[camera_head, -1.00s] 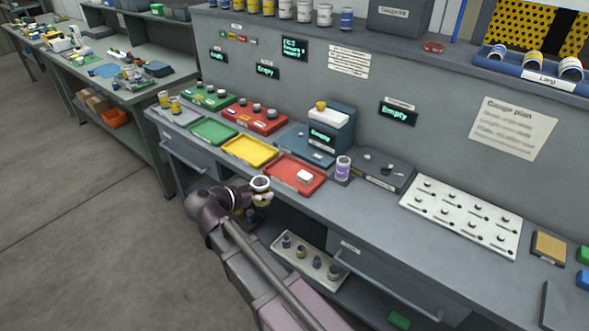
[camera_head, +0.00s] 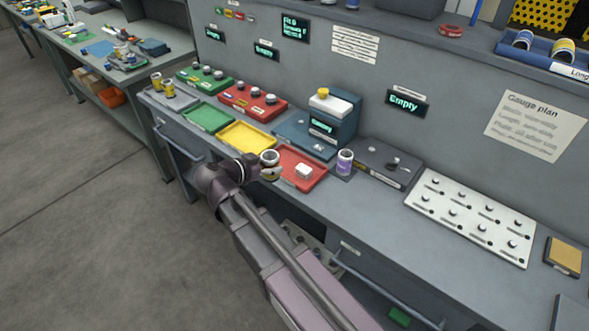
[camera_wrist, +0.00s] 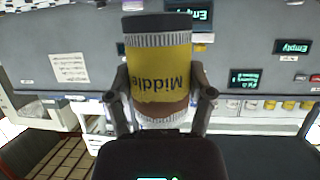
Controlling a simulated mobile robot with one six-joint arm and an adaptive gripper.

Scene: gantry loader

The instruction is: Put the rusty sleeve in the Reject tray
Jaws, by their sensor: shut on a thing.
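My gripper (camera_head: 270,175) is shut on a sleeve (camera_head: 270,157). In the wrist view the sleeve (camera_wrist: 160,70) has a yellow band with the word "Middle" upside down, ribbed silver rings, a dark end and a brown band that may be rust. A finger lies on each side of it. In the head view my gripper is at the front left corner of a red tray (camera_head: 288,161), by the yellow tray; its height above them is hard to judge. The red tray holds a small white block (camera_head: 303,171). I cannot read any tray's label, so "Reject" is not confirmed.
A yellow tray (camera_head: 245,137) and a green tray (camera_head: 207,117) lie left of the red one. A purple-banded sleeve (camera_head: 345,160) stands just right of it. A blue-grey gauge (camera_head: 333,117) stands behind. The bench is clear in front of the white board (camera_head: 470,215).

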